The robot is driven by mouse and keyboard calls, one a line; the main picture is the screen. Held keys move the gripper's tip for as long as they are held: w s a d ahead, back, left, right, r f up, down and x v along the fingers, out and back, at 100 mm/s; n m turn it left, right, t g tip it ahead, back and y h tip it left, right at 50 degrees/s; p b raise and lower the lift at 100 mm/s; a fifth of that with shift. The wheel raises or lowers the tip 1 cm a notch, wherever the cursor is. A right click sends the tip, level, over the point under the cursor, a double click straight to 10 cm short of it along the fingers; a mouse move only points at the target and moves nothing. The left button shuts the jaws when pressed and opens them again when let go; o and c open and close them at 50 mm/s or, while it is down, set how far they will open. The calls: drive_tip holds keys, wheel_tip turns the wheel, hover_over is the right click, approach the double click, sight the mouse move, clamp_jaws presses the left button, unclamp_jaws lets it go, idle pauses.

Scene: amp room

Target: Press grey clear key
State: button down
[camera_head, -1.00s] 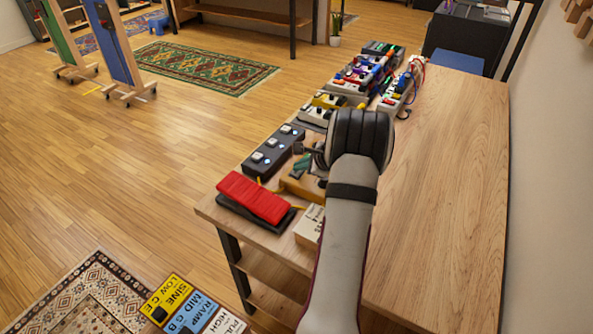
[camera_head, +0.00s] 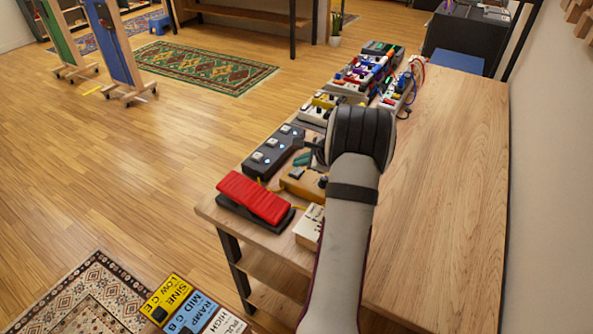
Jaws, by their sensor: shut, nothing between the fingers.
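My gripper (camera_head: 309,151) reaches left from the dark wrist, above the near-left part of the wooden workbench. Its dark fingers look closed, with nothing seen between them. No label can be read, so I cannot confirm that this is the clear key. The wrist hides the area to the right.
A black pedal with several lit switches (camera_head: 273,152) lies left of the gripper. A red treadle pedal (camera_head: 253,198) and a cream box (camera_head: 309,227) are nearer. Several pedals and cables (camera_head: 365,75) crowd the far end. The workbench's right side (camera_head: 455,150) is clear.

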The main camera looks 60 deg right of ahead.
sight(300, 172)
drive_tip(key=shift+r, duration=0.1)
drive_tip(key=shift+r, duration=2.45)
drive_tip(key=w+a+r+n+g+y, duration=0.1)
drive_tip(key=w+a+r+n+y, duration=0.2)
drive_tip(key=a, duration=0.8)
drive_tip(key=w+a+r+n+y, duration=0.1)
drive_tip(key=w+a+r+n, duration=0.3)
drive_tip(key=a, duration=0.6)
drive_tip(key=s+a+n+g+y, duration=0.25)
drive_tip(key=a+n, duration=0.45)
drive_tip(key=a, duration=1)
drive_tip(key=s+a+f+n+g+h, duration=0.1)
drive_tip(key=s+a+n, duration=0.4)
drive_tip(key=s, duration=0.5)
drive_tip(key=s+a+f+n+g+h, duration=0.1)
drive_tip(key=s+a+n+g, duration=0.3)
drive_tip(key=s+a+n, duration=0.2)
drive_tip(key=s+a, duration=0.2)
drive_tip(key=s, duration=0.2)
drive_tip(key=shift+s+a+f, duration=0.2)
drive_tip(key=shift+a+f, duration=0.05)
drive_tip(key=shift+f, duration=0.05)
